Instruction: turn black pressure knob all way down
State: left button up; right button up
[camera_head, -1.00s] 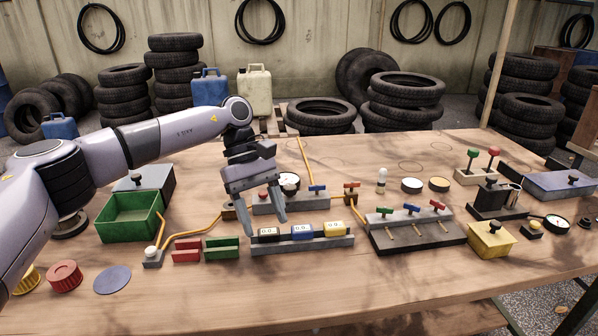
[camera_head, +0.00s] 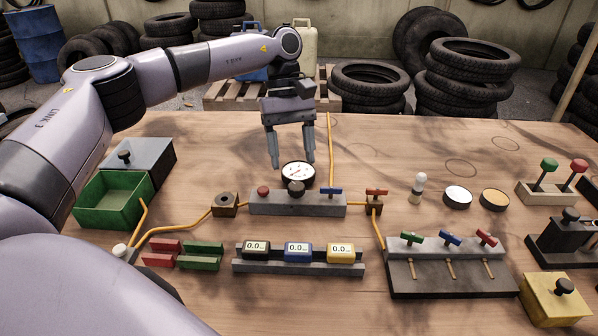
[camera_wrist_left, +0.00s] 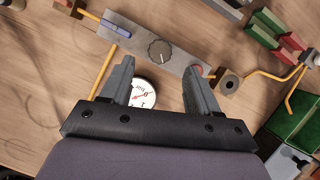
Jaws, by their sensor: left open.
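The black pressure knob (camera_head: 296,187) sits on top of a grey block (camera_head: 265,205), between a red button (camera_head: 263,190) and a blue lever valve (camera_head: 331,191). It also shows in the left wrist view (camera_wrist_left: 160,51), with a pale pointer mark on its face. A round white gauge (camera_head: 298,172) stands behind the knob. My left gripper (camera_head: 291,163) is open and empty, above and behind the block. In the left wrist view its two fingers (camera_wrist_left: 158,72) point toward the knob, apart from it, with the gauge partly between them. My right gripper is not in view.
Yellow hoses join the block to side fittings. In front stands a rack (camera_head: 240,264) with black, blue and yellow displays. A three-valve manifold (camera_head: 450,285) is at right, and a green bin (camera_head: 88,221) at left. The table behind the gauge is mostly clear.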

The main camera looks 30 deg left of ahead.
aim_at(296, 184)
pick_arm(q)
jog(key=x, duration=0.4)
jog(key=shift+s+d+f, duration=0.15)
jog(key=shift+s+f, duration=0.05)
jog(key=shift+f, duration=0.3)
jog(key=c, duration=1)
jog(key=shift+c, duration=0.2)
